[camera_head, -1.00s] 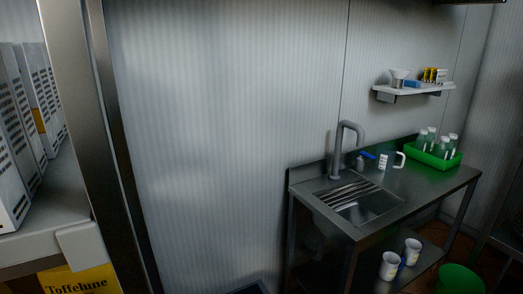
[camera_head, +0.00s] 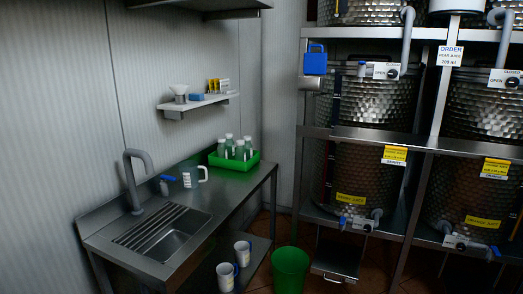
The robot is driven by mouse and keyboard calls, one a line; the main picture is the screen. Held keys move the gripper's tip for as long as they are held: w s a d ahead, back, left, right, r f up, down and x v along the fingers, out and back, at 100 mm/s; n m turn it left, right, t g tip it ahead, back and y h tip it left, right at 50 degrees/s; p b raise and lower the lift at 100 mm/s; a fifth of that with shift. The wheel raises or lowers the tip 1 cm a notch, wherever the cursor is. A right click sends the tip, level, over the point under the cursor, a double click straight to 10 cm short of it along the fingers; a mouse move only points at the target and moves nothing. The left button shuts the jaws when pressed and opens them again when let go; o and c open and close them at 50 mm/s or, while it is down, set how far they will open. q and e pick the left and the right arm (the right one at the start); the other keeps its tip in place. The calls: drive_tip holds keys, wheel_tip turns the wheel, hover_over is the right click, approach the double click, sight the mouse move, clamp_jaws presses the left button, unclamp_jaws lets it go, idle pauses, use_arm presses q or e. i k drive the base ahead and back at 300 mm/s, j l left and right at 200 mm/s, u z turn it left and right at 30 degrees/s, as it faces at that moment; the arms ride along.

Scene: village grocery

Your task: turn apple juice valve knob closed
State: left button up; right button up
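Each shows a valve plate marked OPEN and CLOSED with a dark knob: the upper left knob (camera_head: 393,73) and the upper right knob (camera_head: 512,82). Lower valves also show, with a lower left knob (camera_head: 367,227) and a lower right knob (camera_head: 461,245). The small tank labels are too blurred for me to tell which is apple juice. Neither of my grippers is in view.
A steel sink table (camera_head: 222,209) stands at the left with a tap (camera_head: 131,181), a jug (camera_head: 193,175) and a green crate (camera_head: 231,163) of bottles. A green bucket (camera_head: 290,268) stands on the floor between table and rack. An order sign (camera_head: 451,56) hangs on the rack.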

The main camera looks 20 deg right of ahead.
sight(392, 74)
drive_tip(key=l+z, duration=0.1)
drive_tip(key=z, duration=0.3)
drive_tip(key=i+z, duration=0.1)
drive_tip(key=z, duration=0.25)
drive_tip(key=l+z, duration=0.1)
drive_tip(key=z, duration=0.3)
drive_tip(key=i+z, duration=0.1)
drive_tip(key=z, duration=0.3)
drive_tip(key=i+u, duration=0.2)
drive_tip(key=i, duration=0.15)
